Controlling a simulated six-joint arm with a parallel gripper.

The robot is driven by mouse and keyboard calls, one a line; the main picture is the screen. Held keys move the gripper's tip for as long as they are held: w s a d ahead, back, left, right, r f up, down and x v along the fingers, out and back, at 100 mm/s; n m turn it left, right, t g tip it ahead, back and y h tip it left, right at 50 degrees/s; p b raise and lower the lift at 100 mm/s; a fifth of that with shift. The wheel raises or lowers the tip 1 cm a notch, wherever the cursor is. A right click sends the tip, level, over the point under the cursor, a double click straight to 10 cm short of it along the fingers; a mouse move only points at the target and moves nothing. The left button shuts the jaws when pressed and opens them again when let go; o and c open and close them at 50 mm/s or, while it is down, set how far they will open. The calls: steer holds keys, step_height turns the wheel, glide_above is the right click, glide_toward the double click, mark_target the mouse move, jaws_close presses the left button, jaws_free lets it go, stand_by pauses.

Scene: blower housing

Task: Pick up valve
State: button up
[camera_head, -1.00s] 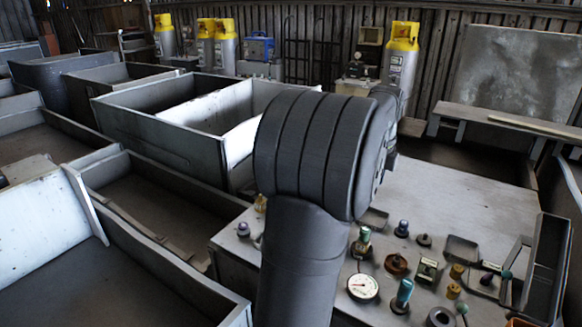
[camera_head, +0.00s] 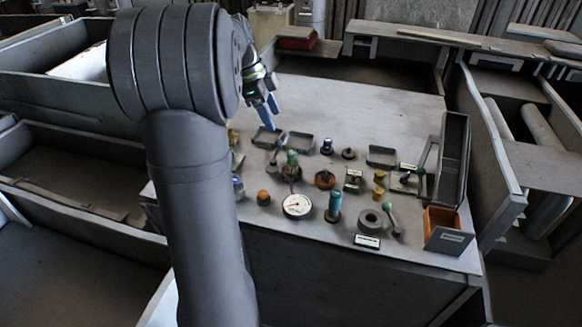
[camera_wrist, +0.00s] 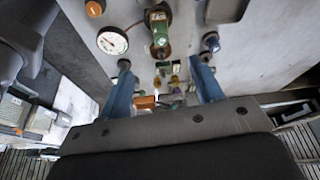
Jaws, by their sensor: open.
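My gripper (camera_head: 269,107) is open with its blue fingers pointing down above the table. Its fingers also show in the wrist view (camera_wrist: 163,82), with small parts visible between and beyond them. No part is clearly marked as the valve. Candidates are a green-topped fitting (camera_head: 292,160), a brown round part (camera_head: 325,179) like a handwheel, and a teal-topped cylinder (camera_head: 333,205). A green fitting with a label (camera_wrist: 159,28) stands beyond the fingers in the wrist view. Nothing is seen held.
A white dial gauge (camera_head: 297,206) stands near the table's front edge. Shallow dark trays (camera_head: 382,156), a grey ring (camera_head: 370,221), an orange bin (camera_head: 441,222) and a tall grey box (camera_head: 452,160) crowd the right. The table's back half (camera_head: 350,110) is clear.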

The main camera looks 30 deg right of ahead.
mark_target(292, 162)
steer(key=x, duration=1.1)
steer(key=shift+w+d+f, duration=0.1)
steer(key=shift+d+f, duration=0.05)
steer(key=shift+f, duration=0.25)
steer(key=shift+x, duration=2.75)
steer(key=c, duration=1.3)
